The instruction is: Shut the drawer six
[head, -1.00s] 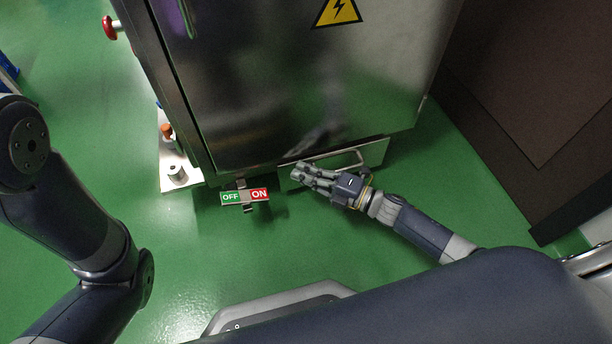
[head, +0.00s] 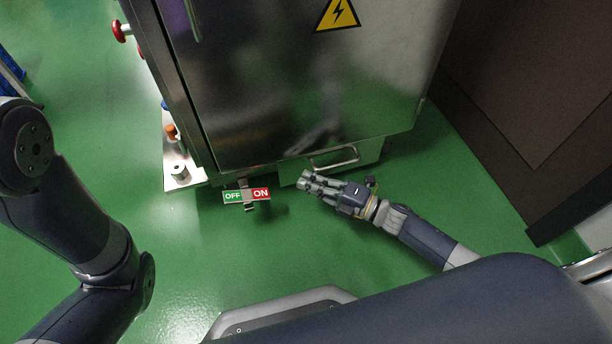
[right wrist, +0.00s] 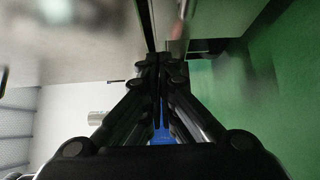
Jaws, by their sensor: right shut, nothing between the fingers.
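The drawer (head: 369,154) is a metal front low on the steel cabinet, just under its large door, with a bar handle (head: 336,161). Its front appears close in under the door's lower edge; any small gap is too hard to tell. No number is readable on it. My right gripper (head: 305,181) is shut and empty, its fingertips in front of the drawer's left part, below the handle. Whether they touch the drawer is unclear. The shut fingers also show in the right wrist view (right wrist: 160,65). My left gripper is out of view; only its arm shows at left.
The steel cabinet (head: 300,90) carries a yellow warning sign (head: 338,13). An OFF/ON switch plate (head: 246,196) sticks out left of the drawer. A red knob (head: 121,31) is at upper left. A brown panel (head: 535,90) stands at right. Green floor (head: 250,255) lies clear in front.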

